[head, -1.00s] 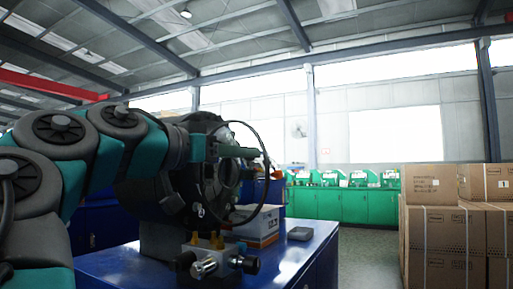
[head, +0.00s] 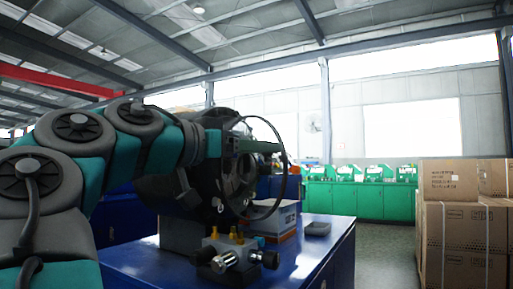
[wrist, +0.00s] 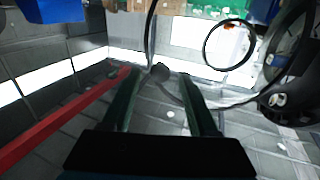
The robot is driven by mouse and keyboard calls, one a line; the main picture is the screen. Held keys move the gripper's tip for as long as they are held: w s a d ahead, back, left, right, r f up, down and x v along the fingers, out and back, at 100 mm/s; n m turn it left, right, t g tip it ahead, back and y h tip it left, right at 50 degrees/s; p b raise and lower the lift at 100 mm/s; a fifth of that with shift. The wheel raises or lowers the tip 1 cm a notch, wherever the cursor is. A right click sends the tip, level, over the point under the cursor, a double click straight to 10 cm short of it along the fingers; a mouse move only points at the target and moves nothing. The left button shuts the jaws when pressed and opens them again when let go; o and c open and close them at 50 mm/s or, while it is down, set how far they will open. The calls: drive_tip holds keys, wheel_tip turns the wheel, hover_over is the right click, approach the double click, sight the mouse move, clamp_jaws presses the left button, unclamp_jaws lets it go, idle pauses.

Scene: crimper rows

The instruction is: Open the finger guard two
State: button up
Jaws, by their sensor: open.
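The finger guard looks like a thin black hoop (head: 286,172) at the front of the large black round crimper (head: 238,175) on the blue bench. In the wrist view, the hoop (wrist: 228,69) is to the right of the fingers and the crimper's dark edge (wrist: 290,60) is beyond it. I cannot read which guard is number two. My gripper (head: 272,147) is near the upper part of the hoop in the head view. My arm hides part of the crimper.
A valve block (head: 232,252) with brass fittings and black knobs stands before the crimper. A carton (head: 280,222) and a grey object (head: 317,229) lie on the blue bench (head: 305,262). Cardboard boxes (head: 450,240) are stacked at right, green cabinets (head: 355,200) behind.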

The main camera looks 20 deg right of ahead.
drive_tip(key=v, duration=0.7)
drive_tip(key=shift+a, duration=0.35)
drive_tip(key=shift+s, duration=0.1)
